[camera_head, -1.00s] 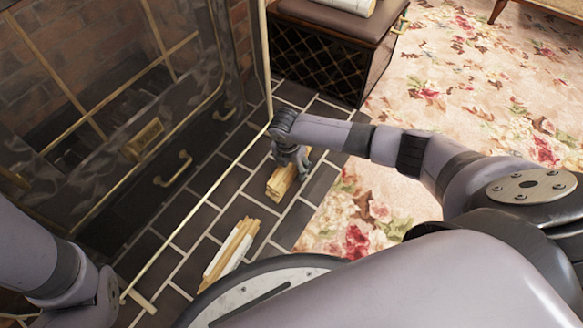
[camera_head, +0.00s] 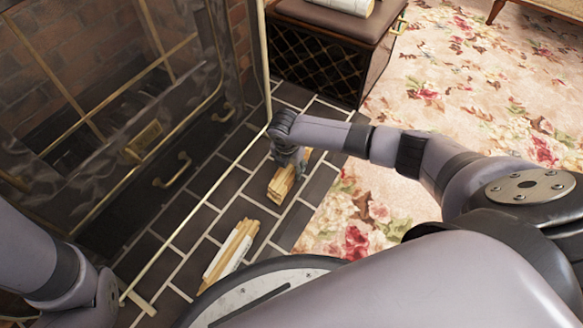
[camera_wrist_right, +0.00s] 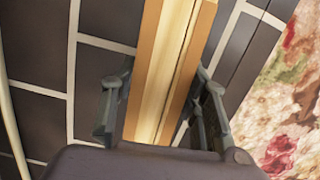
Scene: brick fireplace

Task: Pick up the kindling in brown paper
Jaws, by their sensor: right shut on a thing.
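The kindling bundle (camera_head: 281,183), pale sticks with orange-brown sides, lies on the dark tiles. In the right wrist view the kindling (camera_wrist_right: 165,60) runs up between the two fingers. My right gripper (camera_head: 291,160) is shut on its far end, fingers on both sides of it; the right gripper also shows in the wrist view (camera_wrist_right: 160,92). The bundle appears to be at floor level; I cannot tell whether it is lifted. My left arm is at the lower left, its gripper out of view.
A second kindling bundle with a white wrap (camera_head: 228,252) lies nearer on the tiles. The glass fireplace screen (camera_head: 110,100) with brass handles stands at left. A dark chest (camera_head: 315,55) stands at the back. A floral rug (camera_head: 460,90) lies at right.

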